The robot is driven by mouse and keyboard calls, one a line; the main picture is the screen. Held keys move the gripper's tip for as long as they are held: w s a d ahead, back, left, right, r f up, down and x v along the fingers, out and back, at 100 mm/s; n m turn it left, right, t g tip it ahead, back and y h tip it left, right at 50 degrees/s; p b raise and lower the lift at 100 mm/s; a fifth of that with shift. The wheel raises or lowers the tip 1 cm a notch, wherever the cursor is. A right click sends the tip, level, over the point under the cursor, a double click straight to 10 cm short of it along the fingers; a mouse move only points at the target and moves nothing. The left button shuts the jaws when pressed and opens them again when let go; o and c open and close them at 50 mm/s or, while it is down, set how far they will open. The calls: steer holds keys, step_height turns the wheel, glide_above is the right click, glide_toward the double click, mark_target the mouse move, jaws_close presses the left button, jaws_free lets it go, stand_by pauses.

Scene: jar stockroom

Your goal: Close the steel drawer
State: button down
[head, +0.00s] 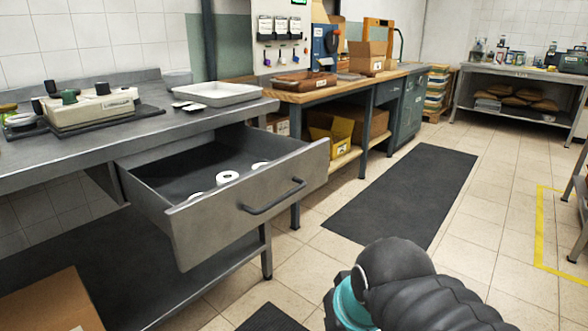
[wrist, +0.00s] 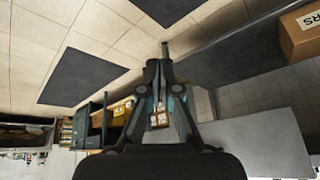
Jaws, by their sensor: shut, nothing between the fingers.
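The steel drawer (head: 215,222) stands pulled well out from under the steel bench in the head view. Its front is a grey panel with a dark bar handle (head: 272,196). A few white rolls (head: 228,177) lie inside on the dark floor of the drawer. In the wrist view, a plain grey panel (wrist: 265,145) at lower right looks like the drawer front. My gripper (wrist: 161,66) is shut and empty in the wrist view, apart from that panel. The head view shows my arm at lower right, but not the fingers.
The steel bench top (head: 135,133) carries a white tray (head: 219,94) and a balance-like device (head: 92,108). A cardboard box (head: 48,302) stands below at left. A wooden workbench (head: 330,86) stands beyond. The tiled floor and dark mat (head: 405,195) to the right are clear.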

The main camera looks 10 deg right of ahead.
steer(key=w+a+m+g+y+b, duration=0.15)
steer(key=w+m+y, duration=0.25)
steer(key=w+m, duration=0.45)
steer(key=m+t+y+b, duration=0.3)
steer(key=m+t+y, duration=0.3)
steer(key=m+t, duration=0.95)
glide_toward(323, 162)
steer(key=w+a+r+m+g, duration=0.1)
steer(key=w, duration=0.1)
steer(key=w+r+m+g, duration=0.1)
steer(key=w+g, duration=0.1)
steer(key=w+a+r+m+g+b, duration=0.1)
steer(key=w+g, duration=0.1)
steer(key=shift+a+r+m, duration=0.1)
steer(key=shift+a+m, duration=0.25)
steer(key=shift+m, duration=0.05)
steer(key=shift+w, duration=0.1)
